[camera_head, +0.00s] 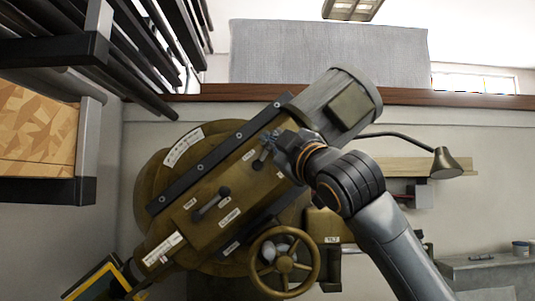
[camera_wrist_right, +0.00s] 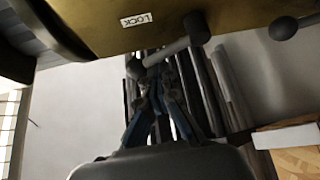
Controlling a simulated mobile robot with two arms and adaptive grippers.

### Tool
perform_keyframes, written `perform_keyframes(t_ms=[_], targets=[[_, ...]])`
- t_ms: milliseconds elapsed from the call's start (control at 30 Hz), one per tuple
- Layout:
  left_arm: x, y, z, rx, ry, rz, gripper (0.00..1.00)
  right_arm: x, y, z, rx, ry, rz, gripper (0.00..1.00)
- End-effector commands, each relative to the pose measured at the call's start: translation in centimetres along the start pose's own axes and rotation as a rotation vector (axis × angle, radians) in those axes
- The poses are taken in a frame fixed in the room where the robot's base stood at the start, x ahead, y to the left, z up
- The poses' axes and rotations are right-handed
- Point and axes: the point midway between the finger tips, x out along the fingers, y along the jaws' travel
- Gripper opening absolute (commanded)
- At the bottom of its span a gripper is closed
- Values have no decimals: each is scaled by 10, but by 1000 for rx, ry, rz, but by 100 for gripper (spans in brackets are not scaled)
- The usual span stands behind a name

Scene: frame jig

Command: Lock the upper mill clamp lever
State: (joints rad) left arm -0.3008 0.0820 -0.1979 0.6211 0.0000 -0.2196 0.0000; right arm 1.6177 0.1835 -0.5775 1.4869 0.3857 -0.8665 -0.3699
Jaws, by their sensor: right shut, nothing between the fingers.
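The olive-brown mill head (camera_head: 232,178) lies tilted across the head view. It has two dark clamp levers. The upper clamp lever (camera_head: 260,162) is partly hidden by my right gripper (camera_head: 268,148). The lower clamp lever (camera_head: 211,203) sits further down and left, clear of my arm. In the right wrist view, a grey lever rod with a dark round knob (camera_wrist_right: 196,28) crosses just beyond the fingertips of my right gripper (camera_wrist_right: 150,80), under a LOCK label (camera_wrist_right: 136,20). The fingers are shut and empty, close to the rod; I cannot tell whether they touch. My left gripper does not show.
A spoked handwheel (camera_head: 284,264) stands below the head. A lamp on a bent arm (camera_head: 446,163) reaches out on the right. A second dark knob (camera_wrist_right: 283,28) shows in the wrist view. Dark racks (camera_head: 60,50) fill the upper left.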

Motion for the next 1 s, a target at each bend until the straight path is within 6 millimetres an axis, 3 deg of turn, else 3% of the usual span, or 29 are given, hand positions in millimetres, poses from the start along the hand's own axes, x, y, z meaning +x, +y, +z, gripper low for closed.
perform_keyframes(t_ms=[333, 1000], targets=[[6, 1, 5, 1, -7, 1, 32, -5, 2, 11, -5, -7, -3, 0], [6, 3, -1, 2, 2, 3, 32, -7, 2, 14, -5, -8, -4, 0]])
